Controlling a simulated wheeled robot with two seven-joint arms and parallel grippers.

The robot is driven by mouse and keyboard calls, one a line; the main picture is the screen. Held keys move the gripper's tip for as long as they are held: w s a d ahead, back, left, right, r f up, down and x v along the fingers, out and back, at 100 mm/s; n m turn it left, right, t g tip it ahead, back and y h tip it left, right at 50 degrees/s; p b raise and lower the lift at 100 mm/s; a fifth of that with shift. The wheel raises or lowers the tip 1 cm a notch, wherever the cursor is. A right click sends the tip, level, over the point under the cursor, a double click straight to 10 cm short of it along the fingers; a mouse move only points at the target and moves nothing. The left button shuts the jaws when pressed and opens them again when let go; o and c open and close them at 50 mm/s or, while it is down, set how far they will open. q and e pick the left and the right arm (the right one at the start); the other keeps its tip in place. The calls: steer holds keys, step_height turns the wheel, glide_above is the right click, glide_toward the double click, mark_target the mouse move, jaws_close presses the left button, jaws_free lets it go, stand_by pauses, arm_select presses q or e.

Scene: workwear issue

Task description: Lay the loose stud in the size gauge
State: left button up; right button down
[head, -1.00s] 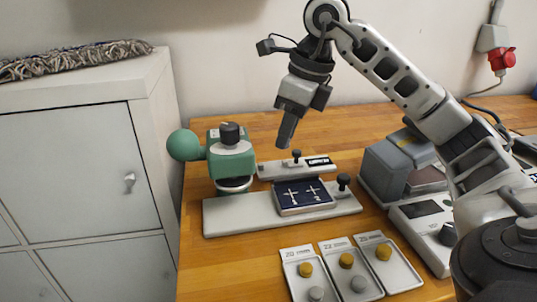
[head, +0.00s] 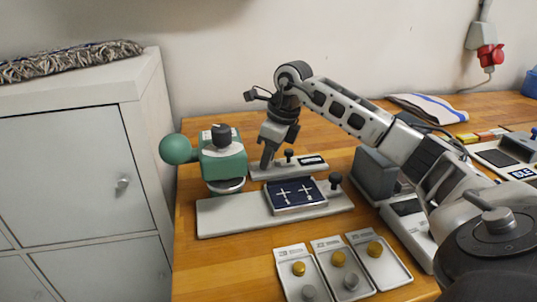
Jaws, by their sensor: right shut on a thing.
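My right gripper (head: 266,160) points down at the left end of a low grey block with a dark knob and a label, which looks like the size gauge (head: 305,168). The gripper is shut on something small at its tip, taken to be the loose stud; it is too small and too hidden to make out. The tip is at or just above the block's left end; I cannot tell whether it touches. My left gripper is not in view.
A dark blue pad (head: 296,194) with white crosses sits on that base. Trays (head: 381,272) with yellow and grey studs lie in front. A grey box (head: 374,172) stands right.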

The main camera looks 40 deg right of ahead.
mark_target(281, 171)
steer(key=shift+f, duration=0.2)
steer(key=c, duration=1.3)
jaws_free()
steer(key=shift+o, duration=0.2)
steer(key=v, duration=1.2)
steer(key=shift+r+p, duration=0.25)
steer(key=shift+p, duration=0.2)
steer(key=shift+r, duration=0.1)
